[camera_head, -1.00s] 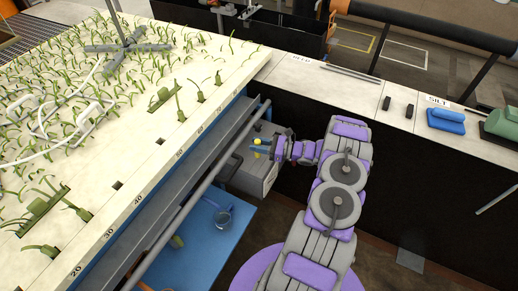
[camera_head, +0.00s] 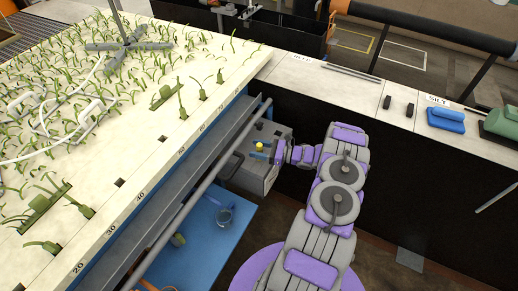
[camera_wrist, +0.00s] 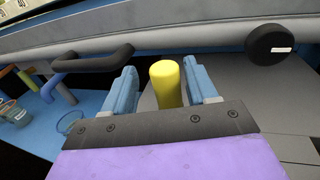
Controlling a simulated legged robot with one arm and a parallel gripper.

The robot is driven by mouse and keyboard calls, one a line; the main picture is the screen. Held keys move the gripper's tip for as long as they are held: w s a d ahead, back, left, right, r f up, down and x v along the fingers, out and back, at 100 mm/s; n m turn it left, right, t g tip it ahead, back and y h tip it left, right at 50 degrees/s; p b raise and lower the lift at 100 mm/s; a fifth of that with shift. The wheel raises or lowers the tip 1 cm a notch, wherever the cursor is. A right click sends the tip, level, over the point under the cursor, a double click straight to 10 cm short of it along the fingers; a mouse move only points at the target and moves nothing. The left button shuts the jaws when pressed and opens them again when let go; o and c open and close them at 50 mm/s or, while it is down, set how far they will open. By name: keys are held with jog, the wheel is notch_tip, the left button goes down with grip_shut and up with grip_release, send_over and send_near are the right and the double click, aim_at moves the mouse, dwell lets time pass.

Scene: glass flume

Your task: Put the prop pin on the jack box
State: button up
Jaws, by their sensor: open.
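The prop pin, a yellow cylinder with a rounded top, shows between my fingers in the wrist view (camera_wrist: 167,84) and as a small yellow spot in the head view (camera_head: 259,147). It looks upright over the grey jack box (camera_head: 250,176); its lower end is hidden, so contact with the box top is not clear. The box's grey top also shows in the wrist view (camera_wrist: 228,92). My gripper (camera_wrist: 164,82) is open, with one blue finger on each side of the pin and a gap on both sides. It also shows in the head view (camera_head: 260,149).
A dark handle (camera_wrist: 95,60) and a round black knob (camera_wrist: 270,45) are close to my gripper. A long grey rail (camera_head: 190,195) runs beside the box. A blue surface (camera_head: 205,245) with a clear cup (camera_head: 224,216) lies in front. The pale planted bed (camera_head: 130,180) is at left.

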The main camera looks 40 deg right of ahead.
jog(key=shift+s+d, duration=0.25)
jog(key=shift+d, duration=0.1)
jog(key=p+v, duration=0.2)
jog(key=v, duration=0.9)
jog(key=w+d+r+m+h, duration=0.3)
jog(key=w+r+m+h, duration=0.25)
jog(key=w+r, duration=0.35)
jog(key=w+d+r+m+h, duration=0.4)
jog(key=w+r+m, duration=0.25)
jog(key=w, duration=0.35)
jog(key=a+r+m+g+h, duration=0.2)
jog(key=a+r+m+h, duration=0.1)
jog(key=r+m, duration=0.35)
jog(key=a+r+m+g+h, duration=0.25)
jog(key=a+r+m, duration=0.2)
jog(key=r, duration=0.25)
jog(key=s+a+r+m+g, duration=0.4)
jog(key=s+a+m, duration=0.6)
jog(key=s+a, duration=0.25)
jog(key=s+a+m+g+y, duration=0.2)
jog(key=s+a+m, duration=0.3)
jog(key=s+a, duration=0.7)
jog(key=s+a+m+g+y, duration=0.2)
jog(key=s+a+m+g, duration=0.3)
jog(key=s+a, duration=0.7)
jog(key=s, duration=0.7)
jog(key=shift+s+a+f+m, duration=0.2)
jog(key=shift+f+m, duration=0.1)
jog(key=shift+f, duration=0.1)
